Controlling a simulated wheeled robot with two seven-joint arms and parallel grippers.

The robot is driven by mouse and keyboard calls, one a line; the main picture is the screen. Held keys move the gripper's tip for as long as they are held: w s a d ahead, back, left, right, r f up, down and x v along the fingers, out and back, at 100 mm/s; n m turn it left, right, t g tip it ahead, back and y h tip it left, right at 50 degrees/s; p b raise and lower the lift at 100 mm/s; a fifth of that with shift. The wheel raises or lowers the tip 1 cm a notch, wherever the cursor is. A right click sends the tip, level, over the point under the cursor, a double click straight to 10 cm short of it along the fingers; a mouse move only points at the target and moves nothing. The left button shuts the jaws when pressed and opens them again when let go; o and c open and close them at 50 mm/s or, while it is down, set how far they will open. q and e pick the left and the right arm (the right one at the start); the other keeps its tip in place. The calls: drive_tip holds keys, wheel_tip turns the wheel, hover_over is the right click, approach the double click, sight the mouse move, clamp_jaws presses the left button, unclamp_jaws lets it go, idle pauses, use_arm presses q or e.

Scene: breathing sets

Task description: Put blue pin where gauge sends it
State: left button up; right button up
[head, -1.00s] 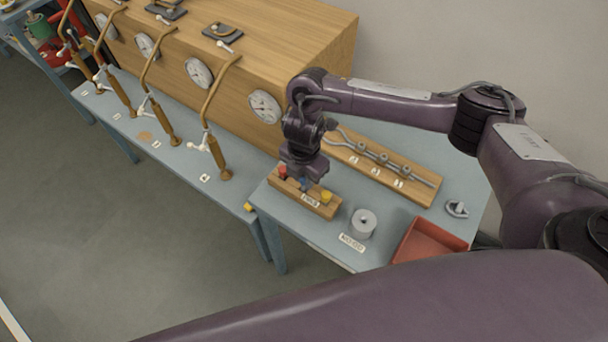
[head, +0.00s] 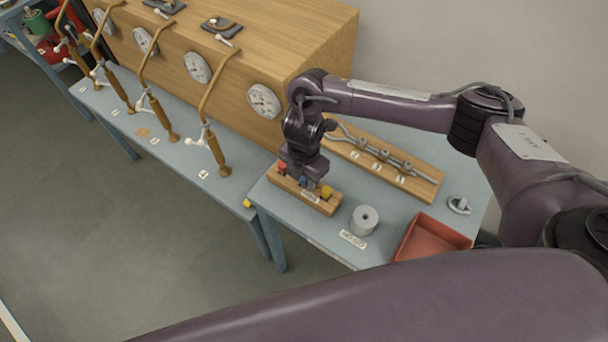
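The blue pin (head: 304,181) stands in the wooden pin block (head: 318,203), between a red pin (head: 282,168) and a yellow pin (head: 327,192). My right gripper (head: 304,177) points down right over the blue pin. Its fingers are too small and dark to tell whether they are open or shut on the pin. Several round gauges sit on the front of the wooden cabinet; the nearest gauge (head: 264,101) is just left of my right gripper's wrist. Its reading is too small to make out. My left gripper is not in view.
A wooden board (head: 430,187) with metal pipes and numbered labels lies behind the block. A grey cylinder (head: 364,220) with a hole, a label (head: 353,240), a red tray (head: 433,238) and a metal ring piece (head: 459,205) are to the right. Brown breathing tubes (head: 212,130) stand along the left bench.

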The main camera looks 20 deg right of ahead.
drive_tip(key=shift+o, duration=1.2)
wheel_tip(320, 180, up, 8)
drive_tip(key=shift+f+p, duration=0.1)
drive_tip(key=shift+p, duration=0.35)
